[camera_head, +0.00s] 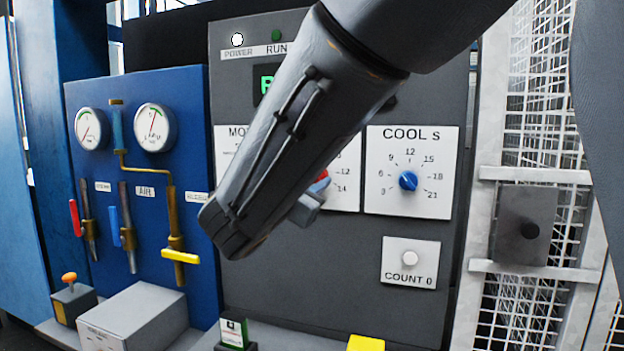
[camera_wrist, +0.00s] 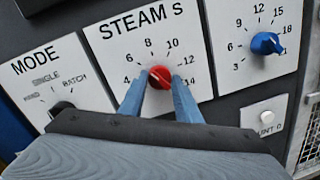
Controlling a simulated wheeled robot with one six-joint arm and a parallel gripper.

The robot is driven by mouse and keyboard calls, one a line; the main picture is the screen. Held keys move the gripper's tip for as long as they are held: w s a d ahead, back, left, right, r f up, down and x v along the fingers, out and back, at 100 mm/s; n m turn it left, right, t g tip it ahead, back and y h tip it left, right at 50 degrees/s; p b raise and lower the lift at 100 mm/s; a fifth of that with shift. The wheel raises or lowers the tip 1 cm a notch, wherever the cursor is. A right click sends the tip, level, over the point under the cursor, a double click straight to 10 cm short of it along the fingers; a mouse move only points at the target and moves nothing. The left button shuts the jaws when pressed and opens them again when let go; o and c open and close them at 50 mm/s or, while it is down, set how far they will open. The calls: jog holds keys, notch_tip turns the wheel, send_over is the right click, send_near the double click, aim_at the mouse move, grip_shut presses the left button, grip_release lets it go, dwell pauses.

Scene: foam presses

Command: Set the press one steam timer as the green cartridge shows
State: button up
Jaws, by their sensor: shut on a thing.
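The red steam knob (camera_wrist: 160,77) sits on the white STEAM S dial plate (camera_wrist: 120,40), marked 4 to 14. In the wrist view, one finger of my gripper (camera_wrist: 160,90) lies on each side of the knob, and the gripper is shut on it. The knob's pointer setting is too small to read surely. In the head view my arm covers most of this dial; only a bit of the red knob (camera_head: 320,181) shows beside my gripper (camera_head: 309,204). A green-and-white cartridge (camera_head: 233,331) stands upright in a black holder at the bottom; its print is too small to read.
The blue COOL S knob (camera_head: 408,181) and white COUNT button (camera_head: 410,258) are to the right. The MODE dial (camera_wrist: 62,108) is left of the steam dial. A blue panel (camera_head: 200,130) with gauges and valve levers stands left; a mesh fence (camera_head: 545,80) stands right.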

jog(key=shift+n, duration=1)
jog(key=o, duration=1)
jog(key=shift+b+v, duration=1.15)
jog(key=shift+v, duration=2.75)
